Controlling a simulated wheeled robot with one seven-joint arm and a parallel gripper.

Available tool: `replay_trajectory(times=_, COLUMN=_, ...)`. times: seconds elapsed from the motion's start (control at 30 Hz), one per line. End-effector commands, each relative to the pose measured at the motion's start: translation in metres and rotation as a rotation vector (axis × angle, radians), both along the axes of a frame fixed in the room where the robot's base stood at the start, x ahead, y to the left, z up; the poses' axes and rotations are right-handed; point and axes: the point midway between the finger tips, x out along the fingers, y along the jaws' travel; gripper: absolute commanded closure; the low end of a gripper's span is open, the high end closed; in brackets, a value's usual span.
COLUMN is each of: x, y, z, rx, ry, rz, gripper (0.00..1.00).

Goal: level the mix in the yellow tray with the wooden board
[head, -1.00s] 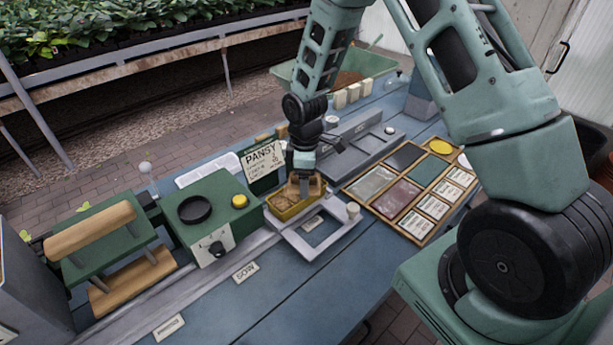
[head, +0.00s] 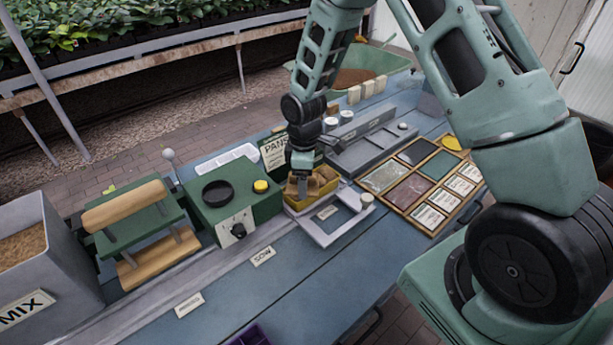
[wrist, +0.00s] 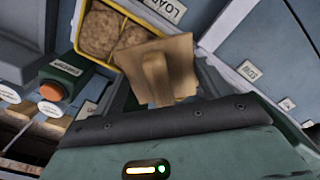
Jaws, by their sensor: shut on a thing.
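The yellow tray (head: 313,207) sits on the bench at the metal seat of the station. The wrist view shows its yellow rim (wrist: 132,18) and brown mix (wrist: 103,32) in its compartments. My gripper (head: 300,172) is shut on the small wooden board (head: 293,187), over the left part of the tray in the head view. In the wrist view the board (wrist: 178,62) with its upright grip covers one end of the tray. Its lower edge is hidden, so I cannot tell whether it touches the mix.
A green machine (head: 232,205) with a black dial stands left of the tray, beside a green press (head: 137,222) with wooden rollers. A grey mix bin (head: 50,275) is at far left. A wooden card frame (head: 420,185) lies right. The front bench is mostly clear.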

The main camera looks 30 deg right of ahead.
Motion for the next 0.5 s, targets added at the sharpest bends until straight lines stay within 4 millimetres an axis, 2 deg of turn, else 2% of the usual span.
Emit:
replay_trajectory(times=0.33, x=0.002, y=0.007, z=0.002, rx=0.0, ry=0.002, rz=-0.003, gripper=0.49)
replay_trajectory(times=0.43, x=0.003, y=0.008, z=0.025, rx=0.001, ry=-0.004, rz=-0.003, gripper=0.49)
replay_trajectory(times=0.5, x=0.003, y=0.009, z=0.028, rx=0.001, ry=0.0, rz=-0.002, gripper=0.49)
